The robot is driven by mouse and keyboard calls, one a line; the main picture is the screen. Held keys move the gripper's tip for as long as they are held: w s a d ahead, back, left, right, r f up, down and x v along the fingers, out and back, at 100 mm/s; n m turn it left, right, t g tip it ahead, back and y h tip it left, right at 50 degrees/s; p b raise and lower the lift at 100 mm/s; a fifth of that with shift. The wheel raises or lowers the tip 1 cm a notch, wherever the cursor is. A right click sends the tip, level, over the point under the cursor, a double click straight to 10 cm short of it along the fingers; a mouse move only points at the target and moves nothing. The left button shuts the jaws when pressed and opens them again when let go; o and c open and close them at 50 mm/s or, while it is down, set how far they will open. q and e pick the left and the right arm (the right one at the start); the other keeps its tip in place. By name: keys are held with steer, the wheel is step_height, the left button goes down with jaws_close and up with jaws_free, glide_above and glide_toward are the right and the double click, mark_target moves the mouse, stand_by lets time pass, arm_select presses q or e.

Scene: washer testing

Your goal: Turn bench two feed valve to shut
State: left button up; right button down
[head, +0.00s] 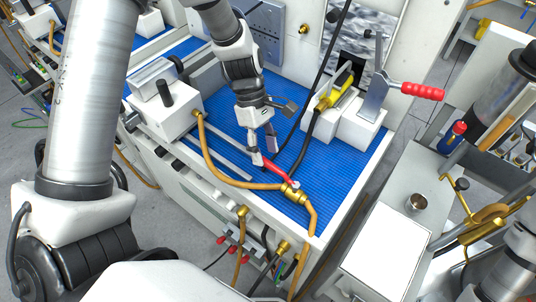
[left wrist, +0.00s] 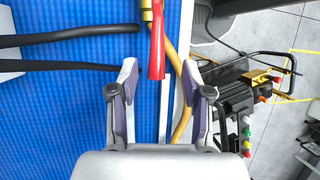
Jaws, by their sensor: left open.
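The feed valve is a brass fitting (head: 293,193) in an orange hose at the front edge of the blue-matted bench. My left gripper (head: 264,153) is open above the lever's free end. In the left wrist view the red lever (left wrist: 157,45) comes down from the top, and its tip shows between the spread fingers of my left gripper (left wrist: 160,75). I cannot tell whether either finger touches it. My right gripper is not in view.
The orange hose (head: 209,160) loops across the blue mat (head: 335,165). A white box (head: 165,112) stands left of the gripper. A clamp with a red handle (head: 423,91) stands on white blocks behind right. A black cable passes close to the gripper.

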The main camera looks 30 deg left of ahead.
arm_select(q)
steer(key=x, duration=0.3)
steer(key=shift+w, duration=0.35)
steer(key=shift+s, duration=0.15)
steer(key=shift+a, duration=0.1)
jaws_close()
